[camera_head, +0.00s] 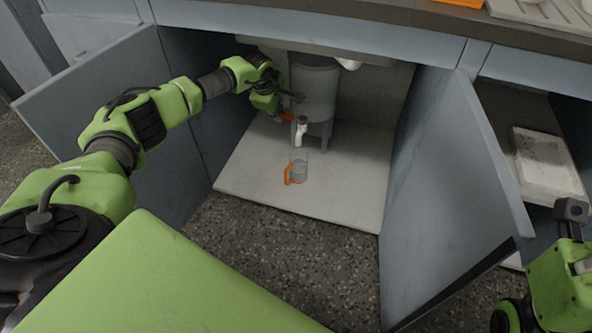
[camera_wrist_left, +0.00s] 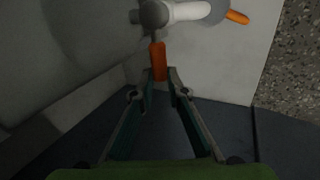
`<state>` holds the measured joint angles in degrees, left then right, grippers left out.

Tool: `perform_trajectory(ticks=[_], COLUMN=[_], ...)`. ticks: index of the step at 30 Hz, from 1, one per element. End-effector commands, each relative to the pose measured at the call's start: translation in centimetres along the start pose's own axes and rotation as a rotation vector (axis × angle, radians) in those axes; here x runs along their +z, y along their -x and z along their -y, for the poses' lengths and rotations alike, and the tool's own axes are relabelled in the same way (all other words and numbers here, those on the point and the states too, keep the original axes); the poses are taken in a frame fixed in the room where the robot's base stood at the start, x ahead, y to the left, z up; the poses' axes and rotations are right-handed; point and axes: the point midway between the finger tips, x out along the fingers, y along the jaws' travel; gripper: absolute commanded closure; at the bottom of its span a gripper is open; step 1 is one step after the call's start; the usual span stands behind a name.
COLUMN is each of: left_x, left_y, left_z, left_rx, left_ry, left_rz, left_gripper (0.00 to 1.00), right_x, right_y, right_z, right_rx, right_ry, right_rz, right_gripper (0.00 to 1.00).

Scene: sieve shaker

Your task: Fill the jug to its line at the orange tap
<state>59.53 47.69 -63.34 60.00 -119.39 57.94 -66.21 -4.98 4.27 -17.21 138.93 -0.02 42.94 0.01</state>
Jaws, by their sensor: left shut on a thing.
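The tap (camera_head: 301,130) with its pale spout is on the front of a grey tank inside the open cabinet. Its orange lever (camera_head: 287,117) also shows in the left wrist view (camera_wrist_left: 158,58). My left gripper (camera_head: 279,115) is shut on the lever's end; the fingertips (camera_wrist_left: 160,82) close around it. The clear jug (camera_head: 299,172) with an orange handle (camera_head: 289,175) stands upright on the cabinet floor below the spout. Its lower part looks greyer, perhaps water; the line cannot be made out. The handle also shows in the left wrist view (camera_wrist_left: 238,17). My right gripper's jaws are not visible.
The grey tank (camera_head: 315,85) stands on legs behind the tap. Cabinet doors stand open at left (camera_head: 95,95) and right (camera_head: 450,190). The pale cabinet floor (camera_head: 345,190) is clear around the jug. A white tray (camera_head: 545,165) lies on a shelf at right.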

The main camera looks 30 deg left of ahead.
Motion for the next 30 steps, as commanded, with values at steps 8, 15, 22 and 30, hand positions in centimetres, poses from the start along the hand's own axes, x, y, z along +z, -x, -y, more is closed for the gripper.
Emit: perform_trajectory(ticks=[8, 15, 22, 30], left_x=[0.3, 0.1, 0.3, 0.2], left_y=[0.1, 0.1, 1.4, 3.0], left_z=[-0.4, -0.2, -0.3, 3.2], left_rx=[0.010, 0.006, 0.009, 0.006], left_ry=[-0.002, -0.001, -0.006, -0.006], left_rz=[0.005, 0.002, 0.004, 0.003], left_gripper=[0.66, 0.66, 0.66, 0.66], right_x=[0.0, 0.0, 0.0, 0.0], right_y=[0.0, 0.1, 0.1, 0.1], right_z=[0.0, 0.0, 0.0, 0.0], right_rx=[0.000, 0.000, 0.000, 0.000], right_ry=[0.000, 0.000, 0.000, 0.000], right_rz=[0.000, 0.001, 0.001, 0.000], right_gripper=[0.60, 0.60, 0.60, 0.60])
